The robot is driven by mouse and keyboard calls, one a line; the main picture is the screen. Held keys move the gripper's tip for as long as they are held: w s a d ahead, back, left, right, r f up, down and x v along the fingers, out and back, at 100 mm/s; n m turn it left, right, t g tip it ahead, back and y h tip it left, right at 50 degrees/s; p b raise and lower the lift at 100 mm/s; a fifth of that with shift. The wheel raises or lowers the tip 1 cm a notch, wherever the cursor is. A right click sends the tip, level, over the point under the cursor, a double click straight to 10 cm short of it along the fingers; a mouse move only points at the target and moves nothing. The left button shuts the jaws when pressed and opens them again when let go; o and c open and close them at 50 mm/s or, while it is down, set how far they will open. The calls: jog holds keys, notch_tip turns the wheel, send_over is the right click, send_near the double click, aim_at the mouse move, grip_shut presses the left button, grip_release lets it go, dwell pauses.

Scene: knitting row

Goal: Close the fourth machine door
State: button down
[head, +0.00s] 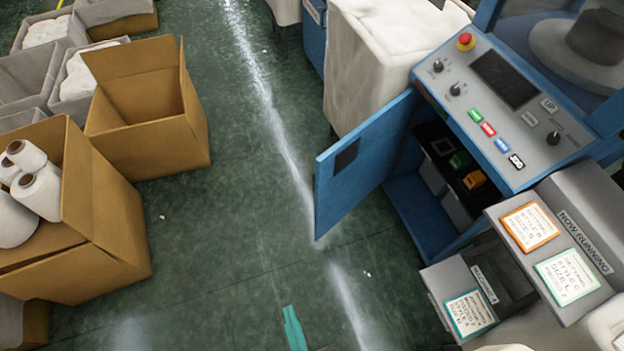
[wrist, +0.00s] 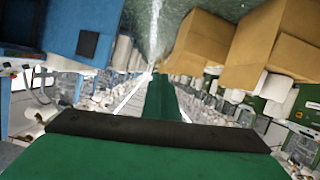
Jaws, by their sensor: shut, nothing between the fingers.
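A blue machine door (head: 362,160) with a dark square panel stands wide open, swung out to the left from the blue machine cabinet (head: 425,215). Its hinged side is by the control panel and its free edge points toward the aisle. The frames do not show which machine in the row this is. The door also shows at the upper left of the wrist view (wrist: 65,25). My gripper (head: 293,328) shows as a green strip at the bottom of the head view, over the floor, left of and nearer than the door, apart from it. It is shut and empty in the wrist view (wrist: 160,95).
The open cabinet holds dark trays with small green and orange items (head: 474,180). A sloped control panel (head: 505,100) has a red knob. Grey card holders (head: 460,280) jut out at lower right. Cardboard boxes (head: 150,130) line the left side. The green floor (head: 235,230) between is clear.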

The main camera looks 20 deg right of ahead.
jog(key=w+d+f+n+g+h, duration=0.35)
jog(key=w+f+n, duration=0.25)
jog(key=w+f, duration=1.15)
jog(key=w+d+r+t+h, duration=0.15)
jog(key=w+r+h, duration=0.35)
jog(key=w, duration=0.5)
jog(key=w+d+r+h, duration=0.3)
jog(key=w+r+h, duration=0.25)
jog(key=w, duration=0.35)
jog(key=w+d, duration=0.3)
jog(key=d, duration=0.6)
jog(key=shift+w+r+n+y, duration=0.2)
jog(key=shift+n+y, duration=0.2)
jog(key=shift+s+t, duration=0.2)
jog(key=shift+t, duration=0.1)
